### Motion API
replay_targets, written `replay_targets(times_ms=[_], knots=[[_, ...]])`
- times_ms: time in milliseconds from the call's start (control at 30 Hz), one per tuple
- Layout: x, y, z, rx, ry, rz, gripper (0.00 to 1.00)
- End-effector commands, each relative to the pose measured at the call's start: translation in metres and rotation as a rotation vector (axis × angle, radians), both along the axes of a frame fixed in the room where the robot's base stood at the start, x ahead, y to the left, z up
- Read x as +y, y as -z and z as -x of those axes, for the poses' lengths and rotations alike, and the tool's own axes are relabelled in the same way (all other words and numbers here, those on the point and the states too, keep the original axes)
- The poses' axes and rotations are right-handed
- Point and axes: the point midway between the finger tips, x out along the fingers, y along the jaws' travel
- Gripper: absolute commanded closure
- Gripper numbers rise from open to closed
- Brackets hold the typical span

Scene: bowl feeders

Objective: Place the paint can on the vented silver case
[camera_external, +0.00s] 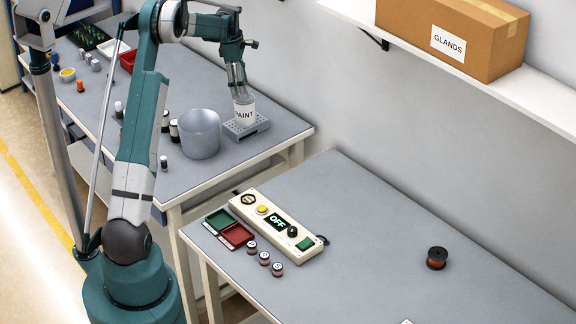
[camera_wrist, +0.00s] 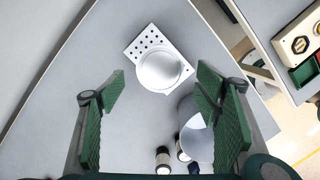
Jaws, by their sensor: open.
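The paint can (camera_external: 244,114) is white and silver with a "PAINT" label. It stands upright on the vented silver case (camera_external: 262,126), a flat plate with holes on the far table. In the wrist view the can's round lid (camera_wrist: 160,70) covers the case's middle, and the case's perforated corner (camera_wrist: 146,41) shows beside it. My gripper (camera_external: 238,92) is just above the can in the external view. In the wrist view its green fingers (camera_wrist: 158,105) are spread wide and apart from the can, with nothing between their pads.
A large grey bowl (camera_external: 199,134) stands close to the left of the case. Small dark-and-white cylinders (camera_external: 174,130) stand beside the bowl. A control box (camera_external: 278,224) and a dark spool (camera_external: 437,258) are on the near table. A shelf carries a cardboard box (camera_external: 445,30).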

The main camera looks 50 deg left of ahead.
Motion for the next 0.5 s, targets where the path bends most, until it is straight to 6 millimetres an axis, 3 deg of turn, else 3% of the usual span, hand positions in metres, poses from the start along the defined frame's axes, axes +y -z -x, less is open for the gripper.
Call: replay_targets(times_ms=[333,500], knots=[[-0.001,-0.001,0.0,-0.001,0.003,-0.001,0.37],[-0.011,-0.011,0.0,-0.008,0.032,-0.009,0.37]])
